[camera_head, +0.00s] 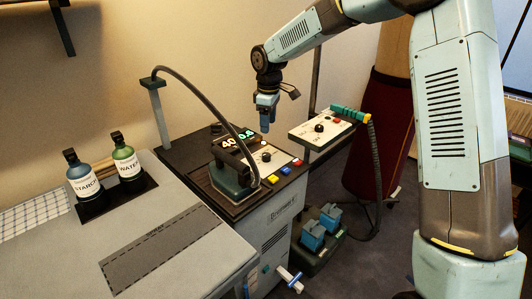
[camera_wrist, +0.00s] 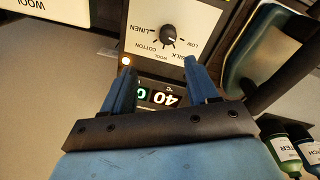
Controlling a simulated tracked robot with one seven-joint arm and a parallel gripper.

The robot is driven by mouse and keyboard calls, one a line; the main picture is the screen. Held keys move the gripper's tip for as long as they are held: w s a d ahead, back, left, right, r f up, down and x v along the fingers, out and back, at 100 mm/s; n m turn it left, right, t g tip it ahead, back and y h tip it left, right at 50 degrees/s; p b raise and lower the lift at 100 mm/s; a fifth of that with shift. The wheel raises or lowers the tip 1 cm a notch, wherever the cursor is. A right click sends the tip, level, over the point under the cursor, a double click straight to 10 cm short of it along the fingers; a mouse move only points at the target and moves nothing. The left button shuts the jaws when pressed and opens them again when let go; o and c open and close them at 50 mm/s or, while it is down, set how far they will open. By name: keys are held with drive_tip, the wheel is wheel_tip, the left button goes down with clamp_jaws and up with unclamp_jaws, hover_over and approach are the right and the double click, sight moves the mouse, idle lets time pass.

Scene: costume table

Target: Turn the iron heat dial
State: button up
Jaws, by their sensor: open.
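The iron (camera_head: 234,182) with its curved hose stands left of the panel. A second panel (camera_head: 320,130) with a knob is at right. Starch (camera_head: 83,180) and water (camera_head: 126,158) bottles stand at left.

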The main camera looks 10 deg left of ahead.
sight(266, 154)
drive_tip(key=shift+n+g, duration=0.4)
drive_tip(key=shift+n, duration=0.5)
drive_tip(key=f, duration=1.2)
drive_tip(key=shift+s+a+f, duration=0.15)
drive_tip(key=shift+a+f, duration=0.1)
drive_tip(key=shift+a, duration=0.1)
drive_tip(key=c, duration=1)
drive_tip(key=shift+c, duration=0.2)
drive_tip(key=shift+m, duration=0.3)
drive_tip(key=m, duration=0.3)
drive_tip(key=shift+m, duration=2)
drive_tip(key=shift+r, duration=0.1)
